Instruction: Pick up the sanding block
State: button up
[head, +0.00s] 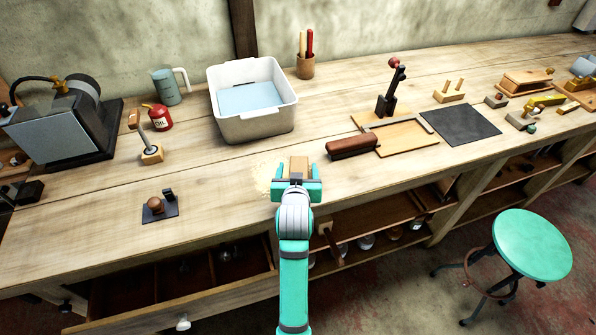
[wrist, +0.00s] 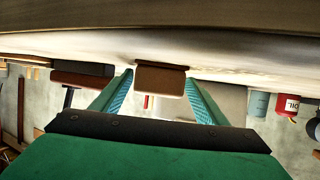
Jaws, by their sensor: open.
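The sanding block (head: 299,165), a small tan block, sits on the workbench in a patch of pale dust, near the front edge. My gripper (head: 298,182) is open just in front of it, fingers low over the bench. In the wrist view, which is upside down, the block (wrist: 160,80) shows between the tips of the two teal fingers (wrist: 158,90), with a gap on each side. Whether the fingertips reach past its near face is unclear.
A white tub (head: 255,125) stands behind the block. A red oil can (head: 158,118) stands to the left.

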jog(key=shift+w, duration=0.25)
jog(key=shift+s+a, duration=0.1)
jog(key=shift+a, duration=0.1)
jog(key=c, duration=0.4)
jog(key=shift+d, duration=0.2)
jog(key=c, duration=0.5)
jog(key=shift+s+d, duration=0.1)
jog(key=shift+d, duration=0.25)
jog(key=shift+c, duration=1.4)
jog(key=shift+a+r, duration=0.15)
jog(key=shift+a, duration=0.1)
